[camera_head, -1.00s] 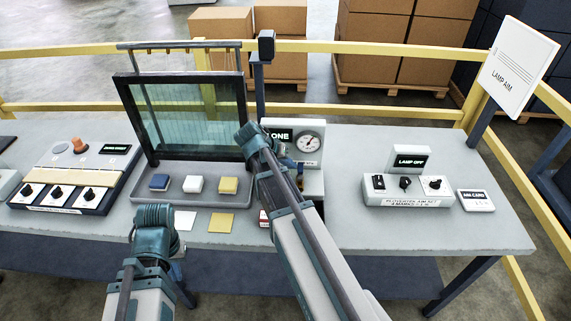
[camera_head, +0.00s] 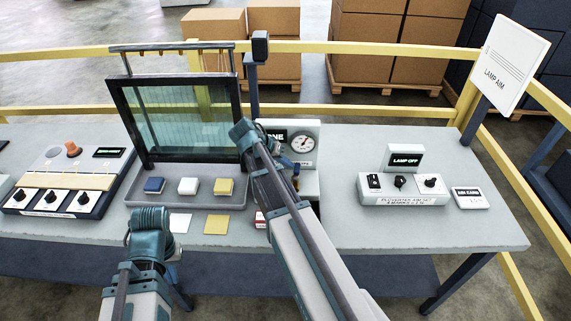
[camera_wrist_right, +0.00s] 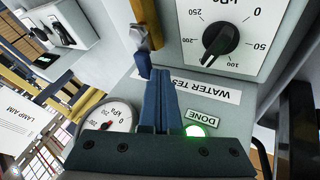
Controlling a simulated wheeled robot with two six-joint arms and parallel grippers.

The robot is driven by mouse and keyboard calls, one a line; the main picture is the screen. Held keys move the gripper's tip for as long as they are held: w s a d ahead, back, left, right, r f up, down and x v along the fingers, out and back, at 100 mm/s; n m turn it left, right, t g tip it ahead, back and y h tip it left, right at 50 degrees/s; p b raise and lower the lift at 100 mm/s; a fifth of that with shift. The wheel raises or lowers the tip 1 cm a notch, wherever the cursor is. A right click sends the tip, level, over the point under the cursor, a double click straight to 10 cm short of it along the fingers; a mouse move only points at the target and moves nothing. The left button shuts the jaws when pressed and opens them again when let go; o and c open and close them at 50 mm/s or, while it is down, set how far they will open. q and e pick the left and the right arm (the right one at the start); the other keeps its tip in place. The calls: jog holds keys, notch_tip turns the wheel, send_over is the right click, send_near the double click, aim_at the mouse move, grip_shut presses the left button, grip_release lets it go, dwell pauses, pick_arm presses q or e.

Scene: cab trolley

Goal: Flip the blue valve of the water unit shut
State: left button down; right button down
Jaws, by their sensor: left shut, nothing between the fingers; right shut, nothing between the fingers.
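The water unit (camera_head: 304,133) stands on the table behind my right arm, with a round gauge and a sign partly covered. In the right wrist view its panel (camera_wrist_right: 255,75) appears upside down, with a black dial, a gauge and a green-lit DONE lamp. The blue valve (camera_wrist_right: 142,65) shows as a short blue piece at the end of a brass part. My right gripper (camera_wrist_right: 161,74) is shut and empty, its fingertips close beside the blue piece; I cannot tell whether they touch. My left gripper (camera_head: 172,258) is low in front of the table, shut, its fingers mostly hidden.
A framed glass panel (camera_head: 190,120) and a grey tray (camera_head: 200,202) with blue, white and yellow blocks stand left of the unit. A switch box (camera_head: 75,200) is farther left. A lamp unit (camera_head: 403,188) stands at right, with clear tabletop (camera_head: 345,235) between. Yellow rails run behind.

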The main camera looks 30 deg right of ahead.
jog(key=shift+s+d, duration=0.2)
jog(key=shift+d, duration=0.5)
jog(key=shift+s+d, duration=0.2)
jog(key=shift+d, duration=0.5)
jog(key=shift+s+d, duration=0.8)
jog(key=shift+d, duration=0.05)
jog(key=shift+s+d, duration=0.1)
jog(key=shift+s, duration=0.05)
dwell(0.4)
jog(key=p+v, duration=1.1)
jog(key=v, duration=0.2)
jog(key=shift+a+r, duration=0.3)
